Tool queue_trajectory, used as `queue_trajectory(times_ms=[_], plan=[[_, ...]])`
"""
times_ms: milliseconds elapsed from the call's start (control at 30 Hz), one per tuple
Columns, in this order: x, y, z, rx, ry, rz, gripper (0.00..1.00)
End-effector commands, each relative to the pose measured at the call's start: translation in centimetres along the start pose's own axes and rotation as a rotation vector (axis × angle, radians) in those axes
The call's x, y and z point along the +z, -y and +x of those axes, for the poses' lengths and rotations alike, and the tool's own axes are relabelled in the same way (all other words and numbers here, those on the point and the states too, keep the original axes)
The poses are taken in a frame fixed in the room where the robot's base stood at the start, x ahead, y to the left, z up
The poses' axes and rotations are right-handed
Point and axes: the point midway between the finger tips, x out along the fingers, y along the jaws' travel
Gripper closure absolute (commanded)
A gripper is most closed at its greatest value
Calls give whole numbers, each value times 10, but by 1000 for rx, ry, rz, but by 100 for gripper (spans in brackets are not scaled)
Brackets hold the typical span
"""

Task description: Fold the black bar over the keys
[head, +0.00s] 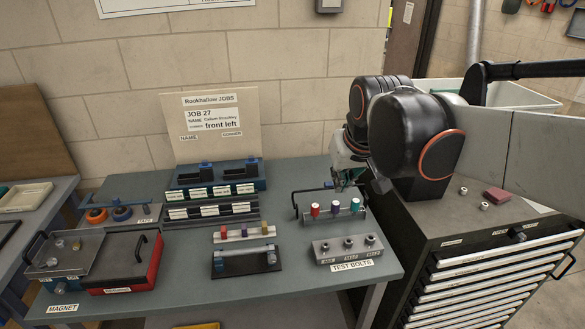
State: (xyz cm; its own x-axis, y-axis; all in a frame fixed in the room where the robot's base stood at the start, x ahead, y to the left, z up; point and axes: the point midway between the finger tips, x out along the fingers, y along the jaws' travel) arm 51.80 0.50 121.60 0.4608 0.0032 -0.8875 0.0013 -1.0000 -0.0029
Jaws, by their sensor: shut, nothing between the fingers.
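A thin black bar (293,199) rises at the rack's left end and runs toward the right behind the keys, above the rack. Its right part is hard to make out beside my gripper. My gripper (348,186) is shut and empty, just behind and above the keys, close to the bar. I cannot tell whether it touches the bar.
A block of test bolts (348,249) stands in front of the rack. A smaller strip with coloured pegs (245,232) and a black fixture (246,262) are to the left. A job board (215,125) stands behind. A drawer cabinet (480,275) borders the bench on the right.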

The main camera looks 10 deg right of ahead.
Motion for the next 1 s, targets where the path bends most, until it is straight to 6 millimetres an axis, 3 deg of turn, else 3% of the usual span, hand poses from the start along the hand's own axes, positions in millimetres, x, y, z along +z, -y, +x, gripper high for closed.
queue_trajectory(times_ms=[100,467,1000], plan=[[-30,1,9,0,24,0,100],[-104,5,55,0,95,0,100],[-184,12,161,1,202,0,100]])
